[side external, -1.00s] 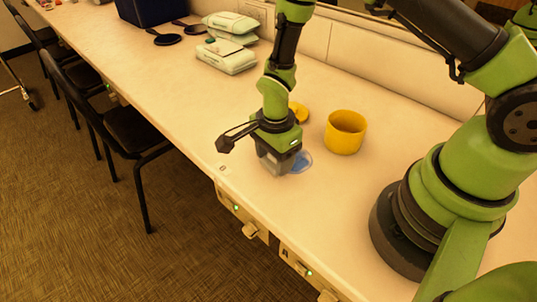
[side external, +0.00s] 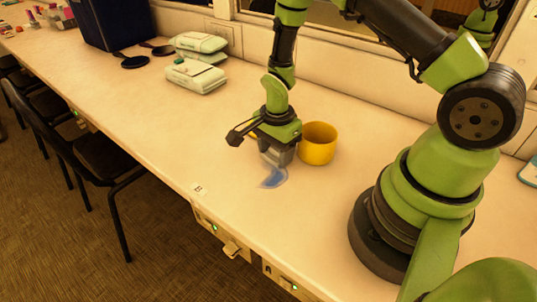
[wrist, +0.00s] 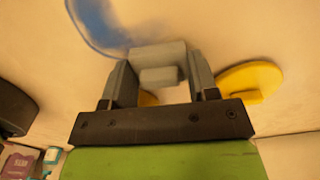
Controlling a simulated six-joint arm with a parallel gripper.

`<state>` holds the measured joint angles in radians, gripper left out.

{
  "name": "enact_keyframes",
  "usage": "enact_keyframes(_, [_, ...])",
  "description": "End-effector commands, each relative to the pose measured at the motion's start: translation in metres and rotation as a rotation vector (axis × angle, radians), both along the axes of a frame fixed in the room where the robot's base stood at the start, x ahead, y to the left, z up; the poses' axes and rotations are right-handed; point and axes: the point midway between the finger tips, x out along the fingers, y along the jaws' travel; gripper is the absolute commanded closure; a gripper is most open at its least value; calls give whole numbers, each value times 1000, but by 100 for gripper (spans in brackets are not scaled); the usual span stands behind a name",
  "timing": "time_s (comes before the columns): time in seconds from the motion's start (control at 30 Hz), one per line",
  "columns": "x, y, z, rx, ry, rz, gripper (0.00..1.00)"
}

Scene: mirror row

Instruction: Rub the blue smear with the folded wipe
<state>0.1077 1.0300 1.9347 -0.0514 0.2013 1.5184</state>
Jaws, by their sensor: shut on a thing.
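The blue smear (side external: 273,178) is a curved streak on the pale counter, just in front of my gripper (side external: 277,158). In the wrist view the smear (wrist: 98,28) shows at the upper left, thick on its left side and thin along the lower edge. My gripper (wrist: 160,72) is shut on a pale grey block, which looks like the folded wipe (wrist: 158,54). The wipe is low at the counter beside the smear's edge; I cannot tell whether it touches the surface. In the side view my gripper mostly hides the wipe.
A yellow pot (side external: 318,148) stands close to the right of my gripper. A yellow lid (wrist: 252,80) lies near the jaws. Wipe packs (side external: 195,76) and dark hand mirrors (side external: 134,62) lie farther along the counter. The counter's front is clear.

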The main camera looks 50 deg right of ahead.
Motion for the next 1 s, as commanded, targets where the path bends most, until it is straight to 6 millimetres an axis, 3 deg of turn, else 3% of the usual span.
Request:
enact_keyframes(0.13, [-16, 2, 0, 2, 7, 2, 68])
enact_keyframes(1.0, [-14, 82, 0, 0, 3, 6, 68])
